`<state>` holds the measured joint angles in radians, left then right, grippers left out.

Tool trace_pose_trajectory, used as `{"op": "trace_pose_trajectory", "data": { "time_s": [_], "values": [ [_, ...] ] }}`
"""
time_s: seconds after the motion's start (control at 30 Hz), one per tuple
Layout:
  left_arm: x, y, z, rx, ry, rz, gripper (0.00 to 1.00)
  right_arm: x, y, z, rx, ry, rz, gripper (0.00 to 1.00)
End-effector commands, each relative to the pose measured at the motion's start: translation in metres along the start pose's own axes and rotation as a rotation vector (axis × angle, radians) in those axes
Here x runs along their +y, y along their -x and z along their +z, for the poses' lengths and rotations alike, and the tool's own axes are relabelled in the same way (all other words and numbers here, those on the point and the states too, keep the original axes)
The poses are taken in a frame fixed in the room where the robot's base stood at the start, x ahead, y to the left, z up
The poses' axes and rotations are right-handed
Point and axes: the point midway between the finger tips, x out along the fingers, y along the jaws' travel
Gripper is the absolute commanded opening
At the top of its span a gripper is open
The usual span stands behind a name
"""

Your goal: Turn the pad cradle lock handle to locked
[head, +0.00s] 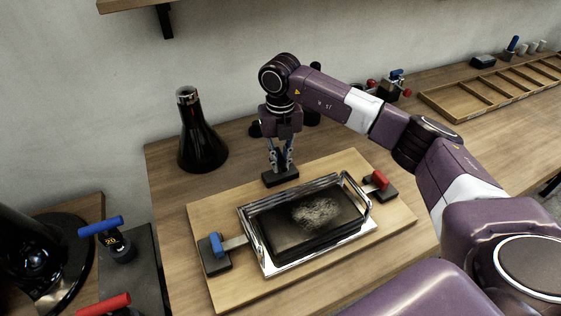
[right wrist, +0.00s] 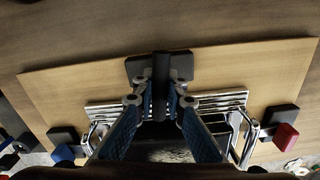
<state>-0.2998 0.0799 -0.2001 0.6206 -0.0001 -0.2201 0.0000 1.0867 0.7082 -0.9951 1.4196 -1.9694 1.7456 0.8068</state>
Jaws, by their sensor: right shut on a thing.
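A metal-railed cradle (head: 260,262) lies on a wooden board, with a dark, pale-smudged pad (head: 290,232) in it. At the board's back edge is a black block (head: 290,180), with a dark upright handle (right wrist: 160,72) in the right wrist view. My right gripper (head: 281,164) points down over the block and is shut on this handle; its fingers (right wrist: 161,104) lie on both sides of it. The fingers partly hide the handle, and I cannot tell its lock position. My left gripper is not in view.
A blue-handled clamp (head: 215,246) sits left of the cradle and a red-handled one (head: 380,180) right of it. A black flask (head: 200,140) stands behind at left. A divided wooden tray (head: 470,97) is at the back right. Blue and red handles stand at front left.

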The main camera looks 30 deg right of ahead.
Motion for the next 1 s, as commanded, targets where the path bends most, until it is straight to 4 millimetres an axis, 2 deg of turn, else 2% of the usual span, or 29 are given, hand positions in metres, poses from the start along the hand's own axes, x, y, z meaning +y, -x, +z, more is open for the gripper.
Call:
{"op": "trace_pose_trajectory", "data": {
  "time_s": [0.03,0.5,0.53,0.7,1.0],
  "values": [
    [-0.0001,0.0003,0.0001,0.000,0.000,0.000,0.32,-0.0003,0.0051,0.0042,-0.014,-0.010,0.004,0.00],
    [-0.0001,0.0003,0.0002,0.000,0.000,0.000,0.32,-0.0005,0.0057,0.0048,-0.016,-0.023,0.004,0.00],
    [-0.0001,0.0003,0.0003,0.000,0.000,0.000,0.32,-0.0006,0.0057,0.0048,-0.016,-0.023,0.004,0.15],
    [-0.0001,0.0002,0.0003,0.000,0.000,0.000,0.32,-0.0005,0.0037,0.0031,-0.010,-0.021,0.002,0.31],
    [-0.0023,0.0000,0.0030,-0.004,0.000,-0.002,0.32,0.0000,0.0041,0.0017,-0.006,-0.018,0.001,0.31]
  ]
}}
